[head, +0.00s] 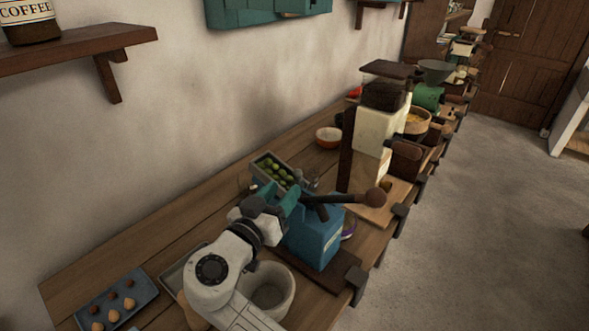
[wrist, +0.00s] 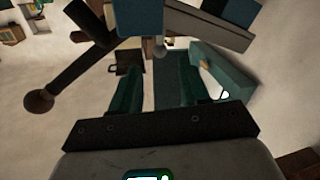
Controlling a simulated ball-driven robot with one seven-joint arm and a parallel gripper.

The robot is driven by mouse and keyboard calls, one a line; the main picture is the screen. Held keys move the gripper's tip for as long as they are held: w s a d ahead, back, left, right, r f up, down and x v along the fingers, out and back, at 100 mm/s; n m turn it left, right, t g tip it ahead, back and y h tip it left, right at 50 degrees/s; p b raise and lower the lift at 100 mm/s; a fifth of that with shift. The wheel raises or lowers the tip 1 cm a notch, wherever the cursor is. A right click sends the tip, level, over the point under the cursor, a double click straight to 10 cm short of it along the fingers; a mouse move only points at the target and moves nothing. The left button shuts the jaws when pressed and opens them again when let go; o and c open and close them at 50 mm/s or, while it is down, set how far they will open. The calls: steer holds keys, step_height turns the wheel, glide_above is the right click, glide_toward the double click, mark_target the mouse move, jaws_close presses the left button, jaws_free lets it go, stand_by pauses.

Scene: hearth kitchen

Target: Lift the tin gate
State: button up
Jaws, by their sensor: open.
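A grey tin trough (head: 258,178) holding green fruit stands behind a blue lever machine (head: 318,240) on the bench. I cannot clearly make out the tin gate in the head view. My gripper (head: 288,198) is by the upper left of the blue machine, near the trough's front end. In the wrist view my gripper (wrist: 160,78) has its two teal fingers apart, with a gap between them. A small pale knob (wrist: 160,50) shows beyond that gap; I cannot tell whether it belongs to the gate. Nothing is seen held.
The machine's dark lever (head: 345,198) with a round brown knob reaches right; it also shows in the wrist view (wrist: 72,70). A white pot (head: 268,287) stands close below my arm. A cream machine (head: 372,135) stands behind. A dark tray (head: 117,300) lies at front left.

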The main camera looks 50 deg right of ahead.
mark_target(295, 176)
steer(key=p+x, duration=0.1)
steer(key=x, duration=0.7)
steer(key=shift+p, duration=0.35)
steer(key=shift+c, duration=0.3)
jaws_close()
